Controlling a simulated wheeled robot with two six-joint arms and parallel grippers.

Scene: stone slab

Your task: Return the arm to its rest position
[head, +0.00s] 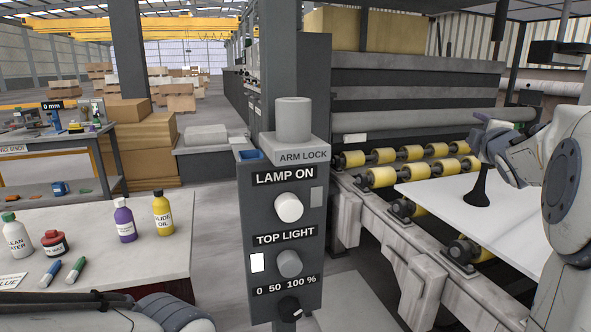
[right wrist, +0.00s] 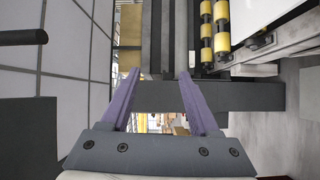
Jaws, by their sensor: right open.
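My right arm (head: 565,180) comes in from the right in the head view, raised over the white slab (head: 448,200). Its grey wrist end is near the slab's far part, and its fingers are not clear there. In the right wrist view my right gripper (right wrist: 161,74) has its two purple fingers wide apart with nothing between them. A black cone-shaped thing (head: 478,190) shows below the wrist against the slab; I cannot tell whether it touches it. Part of my left arm shows at the bottom left of the head view, its gripper out of sight.
A control post (head: 270,240) with knobs stands at centre. The roller conveyor (head: 382,176) with yellow rollers is on the right, also in the right wrist view (right wrist: 206,30). A white-topped table (head: 100,235) with several bottles and markers is at left. Floor shows between table and post.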

